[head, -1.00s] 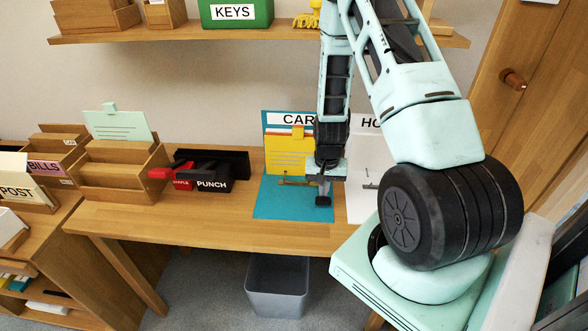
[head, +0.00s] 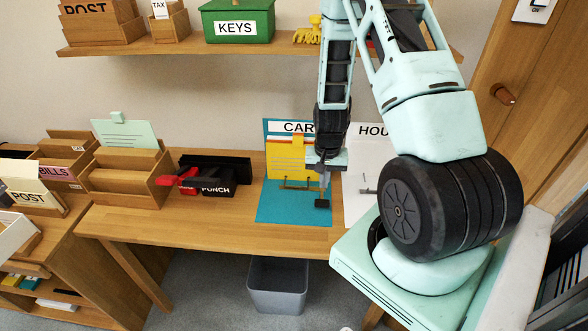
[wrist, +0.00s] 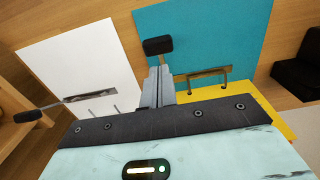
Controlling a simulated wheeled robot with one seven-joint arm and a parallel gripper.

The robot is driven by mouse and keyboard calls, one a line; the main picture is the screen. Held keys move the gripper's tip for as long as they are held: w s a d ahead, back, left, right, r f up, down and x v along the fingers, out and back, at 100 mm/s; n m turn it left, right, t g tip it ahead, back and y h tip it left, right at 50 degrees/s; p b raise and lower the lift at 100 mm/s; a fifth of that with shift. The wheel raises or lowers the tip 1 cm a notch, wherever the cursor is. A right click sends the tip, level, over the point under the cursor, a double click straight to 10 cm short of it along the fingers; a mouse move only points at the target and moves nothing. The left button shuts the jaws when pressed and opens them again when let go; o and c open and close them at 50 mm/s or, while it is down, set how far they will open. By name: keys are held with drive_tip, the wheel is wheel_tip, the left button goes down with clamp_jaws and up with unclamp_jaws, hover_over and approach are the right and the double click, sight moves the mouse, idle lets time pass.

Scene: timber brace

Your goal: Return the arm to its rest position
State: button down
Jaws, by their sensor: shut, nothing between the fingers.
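My gripper (head: 322,190) hangs from my arm in front of the teal CAR board (head: 285,212) on the desk. In the wrist view my gripper (wrist: 158,75) points at the teal board (wrist: 215,40), with its fingers together and nothing between them. A yellow sheet (head: 285,160) and a metal bar (head: 296,186) show on the teal board. The white HOUSE board (head: 355,205) stands just right of it, partly hidden by my arm. In the wrist view the white board (wrist: 75,70) is on the left.
A wall shelf (head: 180,46) above the desk holds a green KEYS box (head: 237,20) and wooden trays. A black PUNCH tool (head: 218,185) and a wooden sorter (head: 125,185) stand left of the boards. A grey bin (head: 277,290) is under the desk. A wooden door (head: 530,80) is at right.

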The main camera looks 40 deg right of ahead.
drive_tip(key=shift+r+p, duration=0.45)
drive_tip(key=shift+r, duration=0.5)
drive_tip(key=w+a+r+n+y, duration=0.15)
drive_tip(key=a+r+n, duration=0.25)
drive_tip(key=a+r, duration=0.5)
drive_tip(key=w+a+r+n, duration=0.2)
drive_tip(key=a+r+n, duration=0.25)
drive_tip(key=a, duration=0.85)
drive_tip(key=s+a+r+n, duration=0.4)
drive_tip(key=s+a, duration=0.3)
drive_tip(key=s, duration=0.2)
drive_tip(key=s+a+r+n, duration=0.5)
drive_tip(key=s+a+r, duration=0.2)
drive_tip(key=s+a, duration=0.1)
drive_tip(key=shift+s+h, duration=0.35)
drive_tip(key=shift+h, duration=0.1)
